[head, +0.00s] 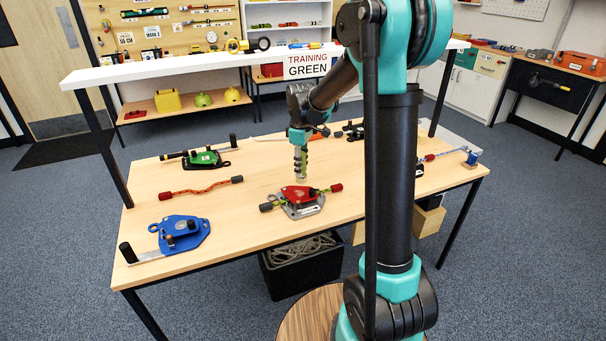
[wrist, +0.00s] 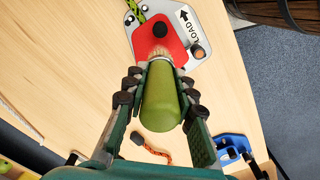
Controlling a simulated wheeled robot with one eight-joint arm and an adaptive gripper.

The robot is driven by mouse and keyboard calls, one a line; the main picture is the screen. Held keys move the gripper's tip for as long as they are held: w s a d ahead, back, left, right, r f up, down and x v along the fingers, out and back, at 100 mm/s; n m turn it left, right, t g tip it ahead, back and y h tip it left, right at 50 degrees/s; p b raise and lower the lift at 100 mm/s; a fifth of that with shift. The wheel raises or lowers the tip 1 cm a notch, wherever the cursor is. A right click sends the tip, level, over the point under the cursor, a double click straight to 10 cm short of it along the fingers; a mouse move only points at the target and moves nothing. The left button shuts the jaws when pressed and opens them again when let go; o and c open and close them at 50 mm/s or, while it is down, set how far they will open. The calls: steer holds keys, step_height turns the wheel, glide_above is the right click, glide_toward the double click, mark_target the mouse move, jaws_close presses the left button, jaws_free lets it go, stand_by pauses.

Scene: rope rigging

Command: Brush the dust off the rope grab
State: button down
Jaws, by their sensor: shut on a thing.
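No dust is clearly visible.
A blue device (head: 182,232) is at the table's front left, a green device (head: 205,159) behind it. An orange rope piece (head: 205,188) lies between them. A raised white shelf (head: 200,66) with a "TRAINING GREEN" sign spans the back. Bare table surrounds the rope grab.

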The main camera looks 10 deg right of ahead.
steer(key=shift+r, duration=1.2)
